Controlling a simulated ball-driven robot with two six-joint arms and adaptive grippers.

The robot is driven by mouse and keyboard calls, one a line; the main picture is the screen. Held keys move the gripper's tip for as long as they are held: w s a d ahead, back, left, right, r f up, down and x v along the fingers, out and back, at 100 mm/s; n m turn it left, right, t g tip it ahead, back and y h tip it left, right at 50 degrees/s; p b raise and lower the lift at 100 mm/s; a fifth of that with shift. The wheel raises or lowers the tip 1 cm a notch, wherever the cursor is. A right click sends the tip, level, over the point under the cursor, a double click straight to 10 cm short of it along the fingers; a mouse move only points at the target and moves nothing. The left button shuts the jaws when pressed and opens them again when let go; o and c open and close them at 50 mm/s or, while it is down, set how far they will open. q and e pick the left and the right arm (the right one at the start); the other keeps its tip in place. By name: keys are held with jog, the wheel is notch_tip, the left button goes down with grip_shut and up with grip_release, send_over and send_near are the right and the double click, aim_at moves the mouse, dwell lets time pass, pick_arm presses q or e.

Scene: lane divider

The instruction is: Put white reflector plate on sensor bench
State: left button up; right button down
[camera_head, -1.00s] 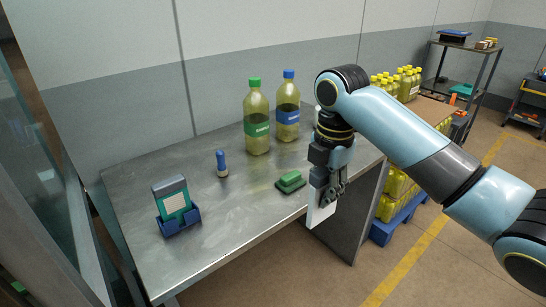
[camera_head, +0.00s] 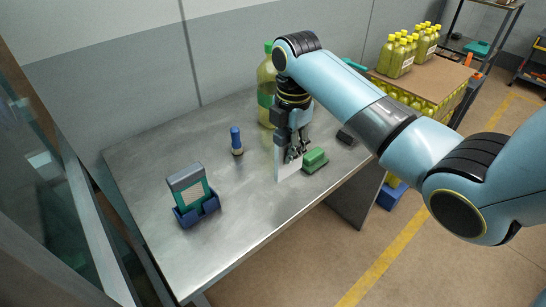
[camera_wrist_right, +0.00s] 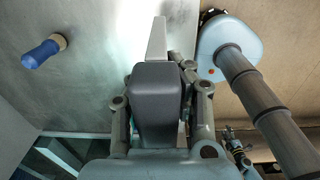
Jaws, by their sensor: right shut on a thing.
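My right gripper (camera_head: 293,150) is shut on the white reflector plate (camera_head: 284,166) and points down over the metal sensor bench (camera_head: 238,205). The plate hangs upright, thin and pale, just left of a green sponge-like block (camera_head: 315,160). I cannot tell whether its lower edge touches the bench.
A teal-and-grey device in a blue holder (camera_head: 197,205) stands at the bench's front left. A small blue-handled tool (camera_head: 236,141) stands behind it. A green-capped bottle (camera_head: 266,85) is behind my gripper. The bench between holder and plate is clear.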

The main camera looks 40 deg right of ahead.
jog(key=w+f, duration=0.1)
jog(key=f, duration=0.1)
jog(key=w+a+f, duration=0.1)
jog(key=f, duration=0.1)
jog(key=w+a+f, duration=0.1)
jog(key=w+f, duration=0.1)
jog(key=shift+a+f, duration=0.1)
jog(key=shift+f, duration=0.15)
jog(key=shift+w+f, duration=0.1)
jog(key=shift+f, duration=0.05)
pick_arm(q)
jog(key=shift+w+r, duration=0.15)
jog(key=shift+w, duration=0.55)
pick_arm(e)
jog(key=c, duration=1.7)
grip_release()
jog(key=shift+f, duration=0.2)
jog(key=shift+c, duration=0.2)
jog(key=o, duration=0.5)
jog(key=shift+c, duration=0.2)
jog(key=shift+r, duration=0.1)
